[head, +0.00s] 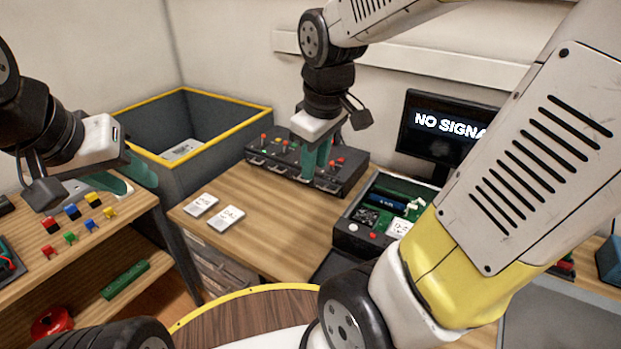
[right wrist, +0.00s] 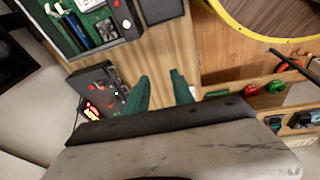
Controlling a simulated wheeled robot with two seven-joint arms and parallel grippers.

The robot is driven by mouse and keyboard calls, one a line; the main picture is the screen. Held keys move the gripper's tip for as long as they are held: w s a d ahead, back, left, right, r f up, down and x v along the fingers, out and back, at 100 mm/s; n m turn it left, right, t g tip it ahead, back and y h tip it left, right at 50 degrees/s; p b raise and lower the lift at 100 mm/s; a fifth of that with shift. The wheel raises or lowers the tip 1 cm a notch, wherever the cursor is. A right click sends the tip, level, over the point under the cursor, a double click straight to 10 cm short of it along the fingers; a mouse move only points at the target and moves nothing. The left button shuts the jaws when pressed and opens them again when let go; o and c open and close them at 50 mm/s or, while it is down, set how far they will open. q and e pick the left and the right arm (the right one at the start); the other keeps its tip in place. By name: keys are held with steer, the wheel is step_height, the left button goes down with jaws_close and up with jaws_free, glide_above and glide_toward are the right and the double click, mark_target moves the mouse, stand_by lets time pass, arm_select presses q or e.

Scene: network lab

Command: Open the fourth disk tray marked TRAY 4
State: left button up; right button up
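The disk unit (head: 275,150), a low black box, sits at the back of the wooden table. Its front has several trays with light handles; red, green and yellow knobs or lights show on top. TRAY 4's label is too small to read. My right gripper (head: 318,178) points down at the right part of the unit and hides some of its front; contact is unclear. In the right wrist view its green fingers (right wrist: 161,82) are apart, with nothing visible between them. My left gripper (head: 128,181) is over the left shelf, its fingers apart and empty.
Two white labelled plates (head: 217,211) lie on the table. An open case with a green board (head: 383,205) is right of the unit, before a monitor (head: 440,130) reading NO SIGNAL. A grey yellow-rimmed bin (head: 225,112) stands left. Small coloured parts (head: 72,211) lie on the left shelf.

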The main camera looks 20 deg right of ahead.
steer(key=w+d+f+n+h, duration=0.1)
steer(key=w+f+n+h, duration=0.4)
steer(key=f+n, duration=0.4)
steer(key=w+d+f+n+t+h, duration=0.1)
steer(key=w+f+n+h, duration=0.4)
steer(key=n, duration=0.8)
steer(key=w+d+f+n+t+h, duration=0.1)
steer(key=w+f+n+h, duration=0.4)
steer(key=w+f+n, duration=0.5)
steer(key=shift+d+f+n, duration=0.15)
steer(key=shift+f+n, duration=0.2)
steer(key=shift+f, duration=0.3)
steer(key=shift+d+f+n, duration=0.1)
steer(key=shift+f+n, duration=0.25)
steer(key=shift+f, duration=0.3)
steer(key=x, duration=0.7)
steer(key=shift+w+d+f, duration=0.1)
steer(key=shift+w+d, duration=0.1)
steer(key=shift+d, duration=0.1)
jaws_close()
steer(key=shift+a, duration=0.1)
